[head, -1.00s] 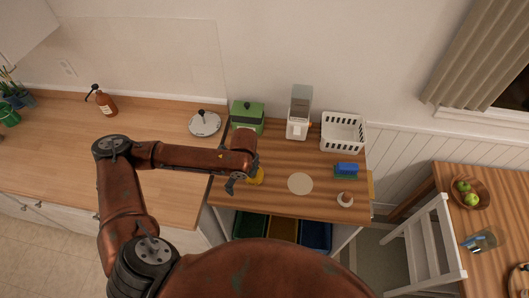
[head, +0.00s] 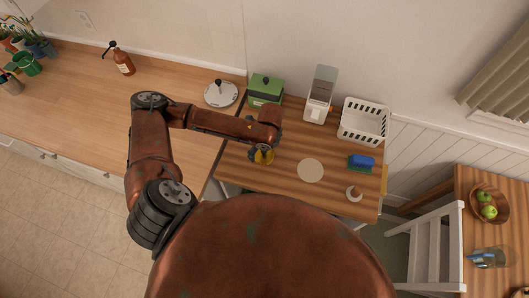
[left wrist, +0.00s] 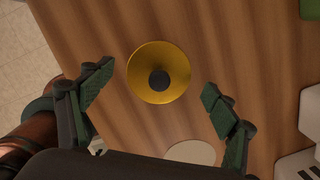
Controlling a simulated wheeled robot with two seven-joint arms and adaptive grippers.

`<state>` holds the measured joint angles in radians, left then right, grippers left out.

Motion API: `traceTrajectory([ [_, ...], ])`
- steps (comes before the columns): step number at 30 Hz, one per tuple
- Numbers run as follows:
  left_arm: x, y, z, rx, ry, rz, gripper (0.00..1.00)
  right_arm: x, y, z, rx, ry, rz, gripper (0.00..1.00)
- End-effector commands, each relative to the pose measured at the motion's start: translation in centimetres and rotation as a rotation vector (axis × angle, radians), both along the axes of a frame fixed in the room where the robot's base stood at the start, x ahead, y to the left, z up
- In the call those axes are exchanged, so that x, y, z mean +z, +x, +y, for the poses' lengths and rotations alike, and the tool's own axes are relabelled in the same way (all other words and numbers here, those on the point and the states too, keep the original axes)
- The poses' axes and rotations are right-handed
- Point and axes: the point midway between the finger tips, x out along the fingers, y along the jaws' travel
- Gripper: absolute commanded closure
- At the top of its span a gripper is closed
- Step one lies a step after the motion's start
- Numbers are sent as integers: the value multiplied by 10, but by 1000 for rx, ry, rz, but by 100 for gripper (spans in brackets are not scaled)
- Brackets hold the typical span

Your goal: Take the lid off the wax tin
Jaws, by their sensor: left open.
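The wax tin (head: 264,158) is round and yellow, on the wooden counter near its front left edge. In the left wrist view its gold lid (left wrist: 141,82) shows from above, with a dark round knob (left wrist: 159,81) in the middle. The lid sits on the tin, whose sides are hidden in that view. My left gripper (left wrist: 158,80) is open above the tin, with one green-padded finger on each side and gaps to the lid. In the head view the left gripper (head: 260,148) partly covers the tin. My right gripper is in neither view.
A pale round mat (head: 311,170) lies to the right of the tin. Behind are a green box (head: 265,88), a white dispenser (head: 319,95) and a white basket (head: 364,122).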

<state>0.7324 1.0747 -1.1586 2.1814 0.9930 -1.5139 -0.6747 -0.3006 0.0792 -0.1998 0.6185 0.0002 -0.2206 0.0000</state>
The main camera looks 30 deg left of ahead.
Motion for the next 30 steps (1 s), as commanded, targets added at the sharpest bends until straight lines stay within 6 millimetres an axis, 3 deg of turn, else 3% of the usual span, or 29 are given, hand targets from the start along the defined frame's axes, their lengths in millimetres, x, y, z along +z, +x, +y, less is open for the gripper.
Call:
traceTrajectory([
  [4, -10, 0, 1, -1, 0, -1, 19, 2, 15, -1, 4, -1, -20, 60],
  [11, -10, 1, 1, -2, 0, -1, 21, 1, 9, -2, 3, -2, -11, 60],
  [19, -10, 1, 1, -2, 1, -1, 39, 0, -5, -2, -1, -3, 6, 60],
  [30, -10, 0, 1, -2, 0, 0, 65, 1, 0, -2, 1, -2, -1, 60],
])
